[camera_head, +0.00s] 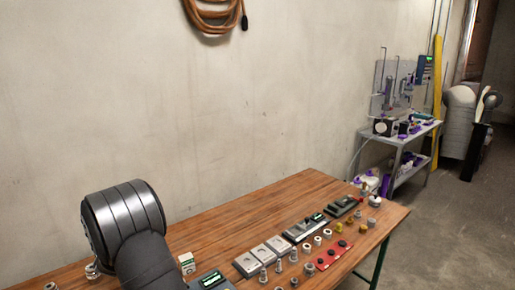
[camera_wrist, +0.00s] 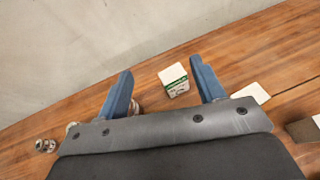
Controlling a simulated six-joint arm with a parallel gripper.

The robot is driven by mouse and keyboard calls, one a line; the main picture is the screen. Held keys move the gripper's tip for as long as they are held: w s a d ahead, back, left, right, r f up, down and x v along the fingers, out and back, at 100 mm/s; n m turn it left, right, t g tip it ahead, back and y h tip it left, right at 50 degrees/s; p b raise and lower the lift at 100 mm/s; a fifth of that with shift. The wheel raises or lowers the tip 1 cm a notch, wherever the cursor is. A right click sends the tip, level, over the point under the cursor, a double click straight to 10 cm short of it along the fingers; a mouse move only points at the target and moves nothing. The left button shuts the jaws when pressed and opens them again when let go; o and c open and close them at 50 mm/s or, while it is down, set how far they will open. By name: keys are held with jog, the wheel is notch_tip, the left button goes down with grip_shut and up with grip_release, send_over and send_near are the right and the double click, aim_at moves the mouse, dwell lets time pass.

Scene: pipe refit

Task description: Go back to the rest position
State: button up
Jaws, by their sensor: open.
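My gripper (camera_wrist: 160,88) shows in the wrist view with its two blue fingers spread wide apart. Nothing is held between them. Beyond the fingers a small white and green box (camera_wrist: 174,80) stands on the wooden table (camera_wrist: 244,62), apart from the fingers. The same box (camera_head: 187,263) shows in the head view, just right of my dark arm. The fingers do not show in the head view.
Metal fittings (camera_wrist: 45,146) lie at the left in the wrist view. In the head view, grey blocks (camera_head: 263,256), a red strip (camera_head: 334,254) and several small fittings line the table's right part. The table's back middle (camera_head: 235,212) is clear. A wall stands behind.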

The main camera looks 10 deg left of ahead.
jog(key=s+d+m+h, duration=0.1)
jog(key=d+m+h, duration=0.3)
jog(key=d, duration=0.4)
jog(key=s+d+m+h, duration=0.2)
jog(key=d+m+h, duration=0.2)
jog(key=d, duration=0.4)
jog(key=s+d+m+h, duration=0.2)
jog(key=d+m+h, duration=0.3)
jog(key=d, duration=0.3)
jog(key=shift+d+f+h, duration=0.15)
jog(key=shift+f+h, duration=0.1)
jog(key=shift+h, duration=0.55)
jog(key=shift+s+a+f, duration=0.15)
jog(key=shift+a+f, duration=0.15)
jog(key=shift+a, duration=0.2)
